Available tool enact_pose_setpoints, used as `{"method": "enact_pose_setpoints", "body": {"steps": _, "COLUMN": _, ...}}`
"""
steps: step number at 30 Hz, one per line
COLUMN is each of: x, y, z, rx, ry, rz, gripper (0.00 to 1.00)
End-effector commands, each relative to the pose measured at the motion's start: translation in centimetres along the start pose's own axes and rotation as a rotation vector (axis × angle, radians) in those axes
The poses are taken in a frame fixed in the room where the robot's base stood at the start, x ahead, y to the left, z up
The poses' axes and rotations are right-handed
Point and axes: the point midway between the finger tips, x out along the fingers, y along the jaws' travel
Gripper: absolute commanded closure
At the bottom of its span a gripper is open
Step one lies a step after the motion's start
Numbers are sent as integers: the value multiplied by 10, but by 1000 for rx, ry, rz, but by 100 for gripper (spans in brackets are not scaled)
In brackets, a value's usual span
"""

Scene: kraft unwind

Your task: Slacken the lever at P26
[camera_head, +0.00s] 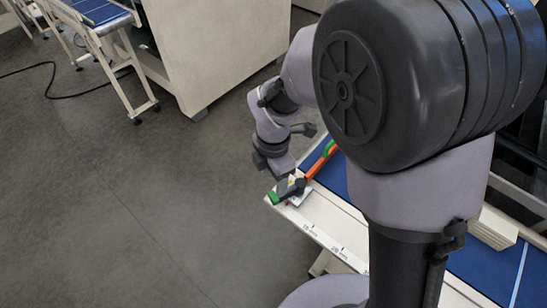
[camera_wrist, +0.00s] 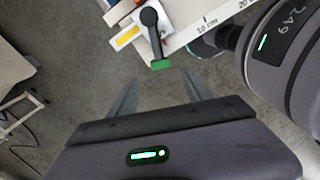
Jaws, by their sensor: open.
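In the wrist view the lever (camera_wrist: 154,35) is a black arm with a round pivot at its top and a green tip (camera_wrist: 161,64). It sits on a white plate with a yellow label (camera_wrist: 127,35) at the table's edge, and the green tip sticks out past that edge. In the head view the lever (camera_head: 289,190) is small, with its green end at the left corner of the table. My gripper (camera_wrist: 160,78) is open, its two fingers apart and empty just below the green tip in the wrist view. No P26 marking is readable.
The pale table edge (camera_head: 325,232) carries a centimetre scale, with a blue belt (camera_head: 340,178) behind it. An orange bar (camera_head: 319,163) rises by the lever. Another blue-topped conveyor (camera_head: 97,12) and a pale cabinet (camera_head: 215,50) stand beyond. Open floor lies left.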

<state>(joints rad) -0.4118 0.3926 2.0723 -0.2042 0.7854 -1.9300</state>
Motion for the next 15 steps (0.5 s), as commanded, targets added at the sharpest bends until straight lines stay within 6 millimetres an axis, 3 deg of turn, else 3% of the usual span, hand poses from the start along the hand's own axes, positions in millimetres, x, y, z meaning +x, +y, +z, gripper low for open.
{"method": "enact_pose_setpoints", "body": {"steps": 1, "x": -20, "y": 1, "z": 0, "rx": 0, "ry": -1, "rz": 5, "gripper": 42}}
{"method": "enact_pose_setpoints", "body": {"steps": 6, "x": -66, "y": 0, "z": 0, "rx": 1, "ry": -1, "rz": 3, "gripper": 42}}
{"method": "enact_pose_setpoints", "body": {"steps": 10, "x": -84, "y": 0, "z": 0, "rx": 0, "ry": 0, "rz": 1, "gripper": 42}}
{"method": "enact_pose_setpoints", "body": {"steps": 15, "x": -90, "y": 0, "z": 0, "rx": 0, "ry": 0, "rz": -1, "gripper": 42}}
